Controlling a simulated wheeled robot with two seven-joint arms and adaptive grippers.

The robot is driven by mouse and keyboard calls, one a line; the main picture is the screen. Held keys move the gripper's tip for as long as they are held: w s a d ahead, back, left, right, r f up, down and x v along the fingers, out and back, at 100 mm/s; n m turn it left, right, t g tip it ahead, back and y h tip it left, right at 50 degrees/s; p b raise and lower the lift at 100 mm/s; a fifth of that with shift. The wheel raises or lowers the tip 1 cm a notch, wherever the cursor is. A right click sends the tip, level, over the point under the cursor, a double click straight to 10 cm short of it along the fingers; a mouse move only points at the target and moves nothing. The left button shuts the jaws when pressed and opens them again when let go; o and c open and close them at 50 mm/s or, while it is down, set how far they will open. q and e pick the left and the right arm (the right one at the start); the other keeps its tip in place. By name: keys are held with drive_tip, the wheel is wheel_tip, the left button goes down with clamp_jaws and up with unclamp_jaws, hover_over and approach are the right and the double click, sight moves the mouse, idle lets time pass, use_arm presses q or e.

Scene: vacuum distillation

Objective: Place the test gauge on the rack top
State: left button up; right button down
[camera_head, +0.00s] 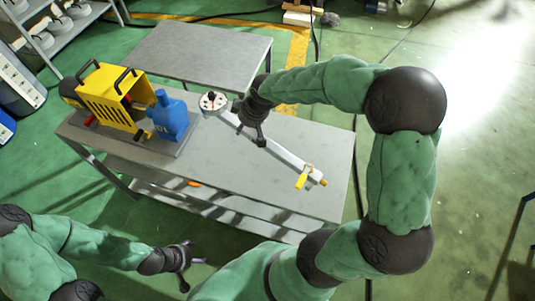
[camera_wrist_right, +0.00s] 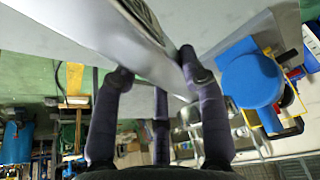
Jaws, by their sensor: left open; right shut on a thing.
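The test gauge (camera_head: 212,101), with a round white dial, is above the grey bench top (camera_head: 285,130), just left of my right gripper (camera_head: 246,121). My right gripper is shut on it; the fingers hide the grip point. In the right wrist view a silver metal piece (camera_wrist_right: 148,20) shows at the fingertips (camera_wrist_right: 157,68), too close to make out fully. I cannot tell how high the gauge is above the bench. My left gripper (camera_head: 193,270) is open and empty, in front of the bench, low in the head view.
A yellow machine (camera_head: 108,98) and a blue unit (camera_head: 168,117) stand at the bench's left. A silver pipe (camera_head: 290,158) with a yellow handle (camera_head: 304,178) extends to the right. A second grey table (camera_head: 205,55) stands behind. Bare bench top lies around the pipe.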

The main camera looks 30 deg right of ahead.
drive_tip(key=d+f+n+b, duration=0.1)
drive_tip(key=f+b, duration=0.1)
drive_tip(key=f, duration=0.1)
drive_tip(key=w+d+f+n+y+b, duration=0.1)
drive_tip(key=f+b, duration=0.2)
drive_tip(key=d+f+n+b, duration=0.2)
drive_tip(key=f+b, duration=0.1)
drive_tip(key=f, duration=0.1)
drive_tip(key=shift+w+g, duration=0.35)
drive_tip(key=shift+g, duration=0.05)
drive_tip(key=shift+f, duration=0.1)
idle(0.4)
drive_tip(key=c, duration=0.7)
unclamp_jaws()
